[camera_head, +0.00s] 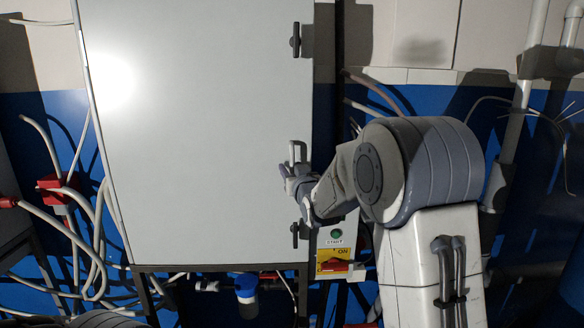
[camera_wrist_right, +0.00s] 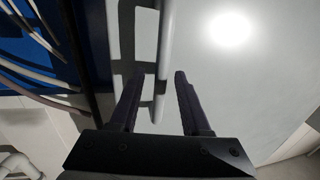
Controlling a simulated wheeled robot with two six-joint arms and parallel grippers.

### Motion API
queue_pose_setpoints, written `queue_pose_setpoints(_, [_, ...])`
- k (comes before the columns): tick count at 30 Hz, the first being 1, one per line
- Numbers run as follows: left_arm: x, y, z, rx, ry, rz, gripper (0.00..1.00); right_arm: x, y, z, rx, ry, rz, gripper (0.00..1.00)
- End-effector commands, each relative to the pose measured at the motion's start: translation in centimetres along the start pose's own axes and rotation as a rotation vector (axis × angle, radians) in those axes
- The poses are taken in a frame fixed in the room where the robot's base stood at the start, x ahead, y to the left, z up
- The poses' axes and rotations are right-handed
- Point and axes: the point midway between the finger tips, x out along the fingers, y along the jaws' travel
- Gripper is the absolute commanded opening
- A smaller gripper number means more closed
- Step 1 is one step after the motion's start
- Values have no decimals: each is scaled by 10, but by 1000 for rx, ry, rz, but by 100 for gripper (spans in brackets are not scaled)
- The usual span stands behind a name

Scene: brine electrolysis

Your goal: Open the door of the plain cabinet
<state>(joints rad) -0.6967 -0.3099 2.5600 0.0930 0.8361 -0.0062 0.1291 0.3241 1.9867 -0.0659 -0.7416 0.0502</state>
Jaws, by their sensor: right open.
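The plain cabinet (camera_head: 200,130) has a closed light grey door filling the left and middle of the head view. Its upright bar handle (camera_head: 298,150) is near the door's right edge, low down. In the wrist view the handle (camera_wrist_right: 163,50) is a grey bar running down between my fingers. My right gripper (camera_head: 290,176) is at the handle's lower part. Its dark fingers (camera_wrist_right: 157,90) are open, one on each side of the bar, with a gap to the right finger. Whether the left one touches is unclear. My left gripper is out of view.
Dark hinge-like fittings (camera_head: 295,40) sit on the door's right edge. A panel with a green START button (camera_head: 336,234) and a red-yellow switch (camera_head: 335,265) is right of the cabinet. Cables and a red connector (camera_head: 55,188) hang at left. A blue-capped container (camera_head: 246,290) shows below.

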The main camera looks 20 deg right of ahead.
Motion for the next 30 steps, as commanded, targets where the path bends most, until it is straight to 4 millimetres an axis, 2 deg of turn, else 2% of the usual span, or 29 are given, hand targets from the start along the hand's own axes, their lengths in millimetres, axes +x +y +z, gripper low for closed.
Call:
queue_pose_setpoints(3, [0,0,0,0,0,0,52,0,0,0,0,0,0,47])
queue_pose_setpoints(5, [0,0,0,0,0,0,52,0,0,0,0,0,0,24])
queue_pose_setpoints(6, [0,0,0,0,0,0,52,0,0,0,0,0,0,9])
queue_pose_setpoints(7, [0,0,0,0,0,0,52,0,0,0,0,0,0,0])
queue_pose_setpoints(30, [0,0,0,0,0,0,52,0,0,0,0,-1,0,0])
